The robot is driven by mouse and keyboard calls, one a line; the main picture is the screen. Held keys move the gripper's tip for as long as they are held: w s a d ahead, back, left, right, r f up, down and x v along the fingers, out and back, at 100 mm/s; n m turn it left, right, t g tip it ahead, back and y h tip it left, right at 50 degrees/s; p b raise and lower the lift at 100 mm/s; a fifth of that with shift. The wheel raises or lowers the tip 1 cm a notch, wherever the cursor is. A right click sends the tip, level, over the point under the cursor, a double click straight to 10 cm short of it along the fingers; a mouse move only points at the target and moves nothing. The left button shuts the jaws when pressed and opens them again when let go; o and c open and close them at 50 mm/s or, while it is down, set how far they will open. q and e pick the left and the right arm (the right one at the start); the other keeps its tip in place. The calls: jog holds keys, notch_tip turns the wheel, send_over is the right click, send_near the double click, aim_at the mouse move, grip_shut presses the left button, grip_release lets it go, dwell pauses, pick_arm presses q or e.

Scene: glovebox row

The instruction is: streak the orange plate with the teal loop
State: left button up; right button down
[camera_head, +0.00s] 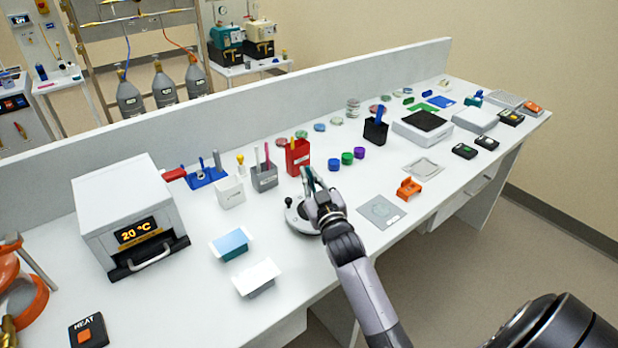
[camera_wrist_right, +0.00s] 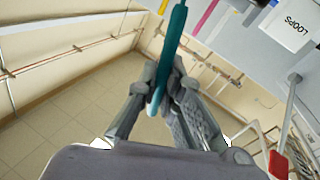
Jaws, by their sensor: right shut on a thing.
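My right gripper (camera_head: 314,190) is shut on the teal loop (camera_head: 308,176), above a round grey device (camera_head: 292,216) with a black knob near the middle of the bench. In the right wrist view the teal loop (camera_wrist_right: 172,42) sits between the fingers of my right gripper (camera_wrist_right: 166,85), its pale tip poking out beyond them. Several small round dishes lie along the back of the bench, among them a reddish one (camera_head: 281,141). I cannot tell which one is the orange plate. My left gripper is not in view.
A red holder (camera_head: 298,157) and a grey holder (camera_head: 264,178) with sticks stand just behind my right gripper. A white box (camera_head: 128,212) reading 20 °C stands at left. Blue and white angled pieces lie in front. An orange piece (camera_head: 408,188) sits at right.

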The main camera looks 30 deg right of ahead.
jog(key=shift+d, duration=0.35)
dwell(0.3)
jog(key=shift+w+a, duration=0.1)
jog(key=shift+w, duration=0.35)
dwell(0.3)
jog(key=shift+s+a+p, duration=0.1)
jog(key=shift+a+p, duration=0.6)
jog(key=shift+a, duration=0.85)
dwell(1.4)
jog(key=shift+w, duration=0.4)
dwell(0.3)
jog(key=shift+w+d+p, duration=0.15)
jog(key=shift+d+p, duration=0.3)
jog(key=shift+d, duration=1.15)
dwell(1.3)
